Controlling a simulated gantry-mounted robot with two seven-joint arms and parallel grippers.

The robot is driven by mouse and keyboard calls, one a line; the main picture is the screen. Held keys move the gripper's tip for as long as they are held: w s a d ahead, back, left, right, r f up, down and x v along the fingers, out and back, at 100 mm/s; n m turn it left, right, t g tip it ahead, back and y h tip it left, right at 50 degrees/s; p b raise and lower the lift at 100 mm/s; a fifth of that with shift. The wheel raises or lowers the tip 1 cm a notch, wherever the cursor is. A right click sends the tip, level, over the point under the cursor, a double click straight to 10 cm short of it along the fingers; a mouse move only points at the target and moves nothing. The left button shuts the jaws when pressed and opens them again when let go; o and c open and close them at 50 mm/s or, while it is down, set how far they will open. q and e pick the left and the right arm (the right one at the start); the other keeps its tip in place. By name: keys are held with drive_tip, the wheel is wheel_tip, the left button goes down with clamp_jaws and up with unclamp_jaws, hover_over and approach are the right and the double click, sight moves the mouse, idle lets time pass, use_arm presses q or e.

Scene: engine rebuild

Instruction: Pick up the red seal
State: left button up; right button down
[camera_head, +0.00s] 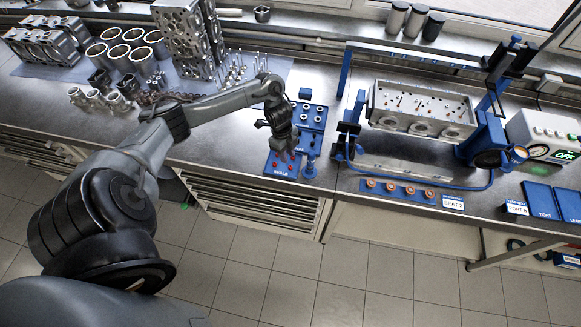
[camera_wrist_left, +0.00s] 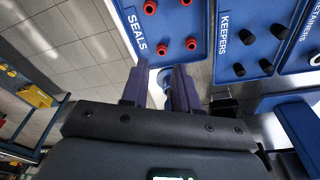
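Several red ring-shaped seals sit in the blue tray labelled SEALS (camera_wrist_left: 172,22). In the left wrist view, one red seal (camera_wrist_left: 163,46) and another red seal (camera_wrist_left: 191,44) lie just beyond the fingertips. The same tray (camera_head: 282,173) shows in the head view, partly hidden by my left gripper (camera_head: 284,150). In the left wrist view, my left gripper (camera_wrist_left: 160,78) has its two dark fingers apart, with no seal between them. My right gripper is not in view.
The KEEPERS tray (camera_wrist_left: 245,40) adjoins the seals. A metal cylinder head (camera_head: 422,108) is held in a blue stand to the right. Engine parts crowd the bench at back left.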

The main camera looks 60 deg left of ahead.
sight(289, 168)
use_arm(q)
drive_tip(key=shift+w+d+f, duration=0.1)
drive_tip(key=shift+f, duration=0.85)
drive_tip(key=shift+w+d+f, duration=0.1)
drive_tip(key=shift+d+f, duration=0.05)
drive_tip(key=shift+f, duration=0.85)
drive_tip(key=shift+w+d+f, duration=0.1)
drive_tip(key=shift+f, duration=0.85)
clamp_jaws()
